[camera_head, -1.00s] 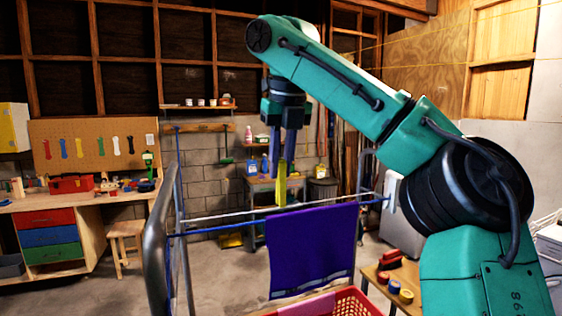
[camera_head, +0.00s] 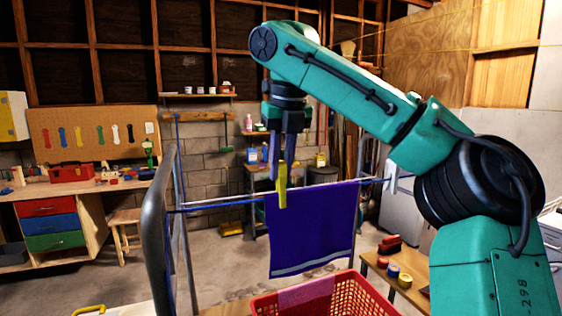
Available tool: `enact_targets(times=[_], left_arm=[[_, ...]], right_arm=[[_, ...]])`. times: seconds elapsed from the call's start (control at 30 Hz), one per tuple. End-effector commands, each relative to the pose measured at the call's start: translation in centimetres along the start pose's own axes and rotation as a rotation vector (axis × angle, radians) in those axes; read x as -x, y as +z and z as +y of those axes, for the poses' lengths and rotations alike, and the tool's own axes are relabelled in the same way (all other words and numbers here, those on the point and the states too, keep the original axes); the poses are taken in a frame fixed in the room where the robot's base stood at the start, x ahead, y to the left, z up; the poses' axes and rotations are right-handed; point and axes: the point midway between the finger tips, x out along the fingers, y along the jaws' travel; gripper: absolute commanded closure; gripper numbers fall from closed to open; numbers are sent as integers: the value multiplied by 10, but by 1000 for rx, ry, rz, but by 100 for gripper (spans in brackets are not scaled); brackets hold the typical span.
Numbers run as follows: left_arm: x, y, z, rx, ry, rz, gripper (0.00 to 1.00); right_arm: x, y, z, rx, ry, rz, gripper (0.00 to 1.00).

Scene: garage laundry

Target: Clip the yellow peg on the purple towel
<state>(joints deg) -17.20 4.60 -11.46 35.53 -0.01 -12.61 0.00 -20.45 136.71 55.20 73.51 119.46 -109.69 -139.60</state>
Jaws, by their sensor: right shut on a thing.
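The purple towel (camera_head: 312,232) hangs over the front line of a drying rack, with a pale stripe near its lower edge. The yellow peg (camera_head: 282,186) is upright at the towel's top left part, overlapping the line in view. I cannot tell whether it grips the cloth. My right gripper (camera_head: 279,168) points down from above and is shut on the peg's upper end. My left gripper is not in view.
A red basket (camera_head: 372,297) with a pink cloth (camera_head: 305,293) stands below the towel. The rack's grey frame (camera_head: 156,235) rises at left. A small wooden table (camera_head: 415,284) with coloured rolls is at right. A workbench (camera_head: 90,190) stands at far left.

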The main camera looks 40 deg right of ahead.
Motion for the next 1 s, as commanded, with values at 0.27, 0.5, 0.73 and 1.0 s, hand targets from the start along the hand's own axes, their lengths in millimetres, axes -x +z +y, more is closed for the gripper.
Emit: enact_targets(times=[0.27, 0.5, 0.73, 1.0], left_arm=[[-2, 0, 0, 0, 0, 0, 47], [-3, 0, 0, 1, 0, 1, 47], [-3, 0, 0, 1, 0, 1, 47], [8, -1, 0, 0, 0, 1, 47]], right_arm=[[-15, -4, 0, -1, -1, 4, 100], [-22, -5, 0, 0, 0, 3, 74], [-21, -5, 0, 0, 0, 3, 47], [-12, -3, -1, -2, 0, 2, 47]])
